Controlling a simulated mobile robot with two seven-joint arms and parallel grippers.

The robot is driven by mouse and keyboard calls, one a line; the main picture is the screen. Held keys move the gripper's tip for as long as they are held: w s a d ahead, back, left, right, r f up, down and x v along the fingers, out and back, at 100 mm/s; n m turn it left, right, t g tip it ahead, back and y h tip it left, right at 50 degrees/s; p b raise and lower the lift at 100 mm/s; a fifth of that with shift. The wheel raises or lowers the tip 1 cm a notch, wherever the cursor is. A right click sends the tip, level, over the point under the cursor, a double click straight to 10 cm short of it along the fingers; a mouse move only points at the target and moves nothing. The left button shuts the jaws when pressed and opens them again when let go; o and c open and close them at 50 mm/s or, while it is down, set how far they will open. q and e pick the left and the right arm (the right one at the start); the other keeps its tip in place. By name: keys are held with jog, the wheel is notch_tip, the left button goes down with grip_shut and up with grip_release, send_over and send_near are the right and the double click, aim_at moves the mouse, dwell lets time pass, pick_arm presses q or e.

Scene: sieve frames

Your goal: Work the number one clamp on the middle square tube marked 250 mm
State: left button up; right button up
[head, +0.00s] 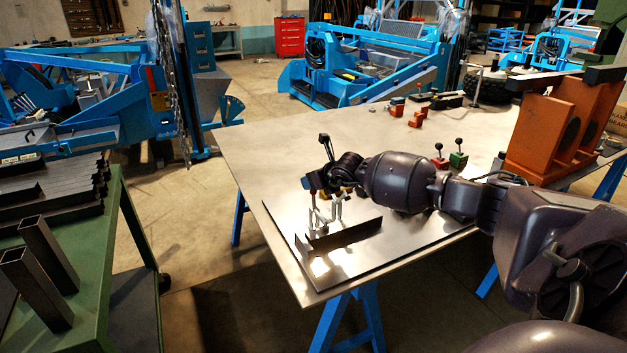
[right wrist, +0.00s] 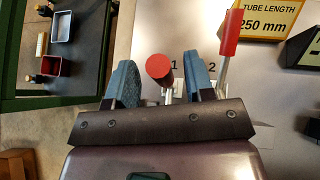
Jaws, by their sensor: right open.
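The number one clamp (right wrist: 160,68) has a red handle tip and stands beside a printed "1" in the right wrist view. My right gripper (right wrist: 158,62) is open, with one blue-grey finger on each side of that red handle; I cannot tell whether they touch it. The number two clamp (right wrist: 229,45), also red-handled, stands just right of the right finger. A yellow sign (right wrist: 265,18) reads "TUBE LENGTH 250 mm". In the head view my right gripper (head: 324,188) is above the metal clamps, behind a dark bar (head: 344,235) on a plate. My left gripper is out of view.
A steel table (head: 270,165) carries the plate. An orange fixture (head: 560,130) stands at its right, with small red and green knobbed blocks (head: 457,159) nearby. A green cart (head: 105,245) at left holds dark square tubes (head: 48,252). The table's far left is clear.

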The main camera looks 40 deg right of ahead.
jog(key=p+v, duration=0.1)
jog(key=v, duration=0.8)
jog(key=shift+s+r+p, duration=0.25)
jog(key=shift+s+p, duration=0.05)
jog(key=shift+d, duration=0.1)
